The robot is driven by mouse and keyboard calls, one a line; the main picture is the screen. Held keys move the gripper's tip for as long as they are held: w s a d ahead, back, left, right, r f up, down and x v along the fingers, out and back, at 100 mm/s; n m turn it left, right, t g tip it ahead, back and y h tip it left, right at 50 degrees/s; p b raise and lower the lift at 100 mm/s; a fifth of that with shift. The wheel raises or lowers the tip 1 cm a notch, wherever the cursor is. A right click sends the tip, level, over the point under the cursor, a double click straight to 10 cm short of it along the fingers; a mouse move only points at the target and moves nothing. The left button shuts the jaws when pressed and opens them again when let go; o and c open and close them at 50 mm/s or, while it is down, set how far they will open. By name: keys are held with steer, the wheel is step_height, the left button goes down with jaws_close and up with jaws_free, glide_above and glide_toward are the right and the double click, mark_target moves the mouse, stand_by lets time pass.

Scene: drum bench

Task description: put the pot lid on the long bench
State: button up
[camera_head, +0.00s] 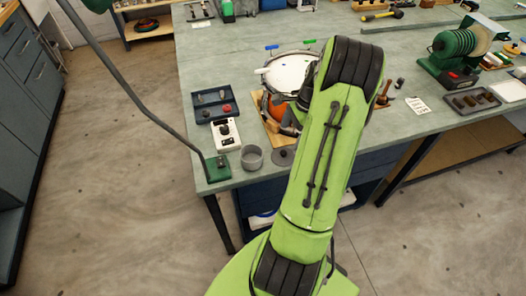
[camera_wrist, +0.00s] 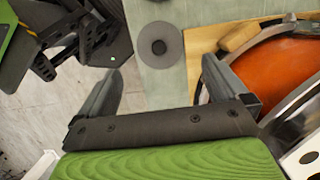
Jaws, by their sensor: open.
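The pot lid, a flat grey disc with a dark round knob (camera_wrist: 160,46), lies on the pale green-grey bench top (camera_wrist: 167,90) close to its edge. In the head view the lid (camera_head: 281,158) is beside my arm, near the bench's front edge (camera_head: 235,183). My gripper (camera_wrist: 163,70) is open and empty, its two fingers apart on either side of the lid's line in the wrist view. The lid appears beyond the fingertips, not between them.
A white control box (camera_head: 227,133) and dark tray (camera_head: 214,105) lie further left.

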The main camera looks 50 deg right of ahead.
steer(key=w+a+r+n+h, duration=0.1)
steer(key=w+a+r+n, duration=0.1)
steer(key=a+r+n, duration=0.45)
steer(key=w+a+r+n+h, duration=0.2)
steer(key=w+a+r+n, duration=0.1)
steer(key=a+r, duration=0.5)
steer(key=s+a+r+n+t, duration=0.2)
steer(key=s+a+n, duration=0.4)
steer(key=a, duration=0.3)
steer(key=s+a+r+n+t, duration=0.2)
steer(key=s+a+n, duration=0.4)
steer(key=a+n, duration=0.2)
steer(key=shift+s+a+r+n, duration=0.3)
steer(key=shift+a+r+n, duration=0.1)
steer(key=shift+a, duration=0.35)
